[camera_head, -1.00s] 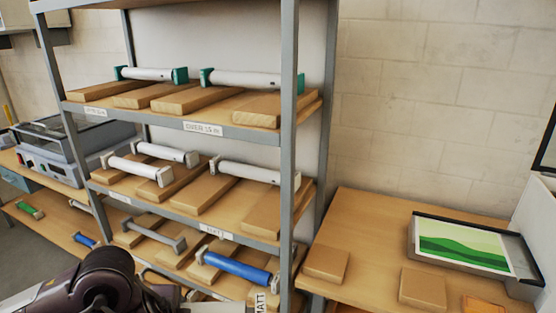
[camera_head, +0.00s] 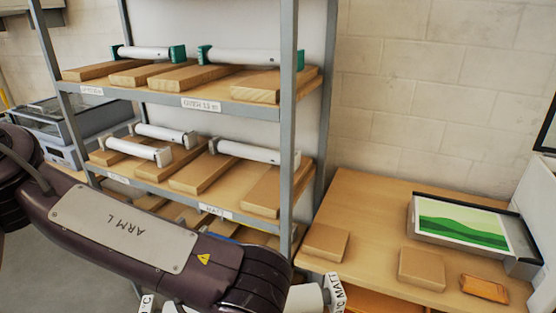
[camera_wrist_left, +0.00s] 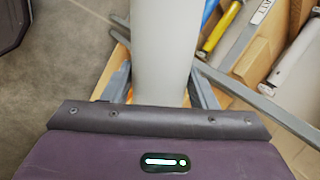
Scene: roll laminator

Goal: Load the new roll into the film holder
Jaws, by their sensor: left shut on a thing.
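My left gripper (camera_wrist_left: 163,92) is shut on a pale grey-white roll (camera_wrist_left: 165,45), which runs up out of the top of the left wrist view. In the head view my left arm crosses the lower part of the picture, and its fingers are not clearly seen. A white piece (camera_head: 305,297) and a tag ending in "MATT" (camera_head: 335,291) show at the arm's far end; I cannot tell whether they belong to the held roll. A grey laminator (camera_head: 50,125) stands at the far left, partly behind the shelf. I cannot make out the film holder. My right gripper is not in view.
A grey-framed shelf rack (camera_head: 288,90) holds several white rolls, some with green ends (camera_head: 245,57), on wooden blocks. Floor is clear at lower left.

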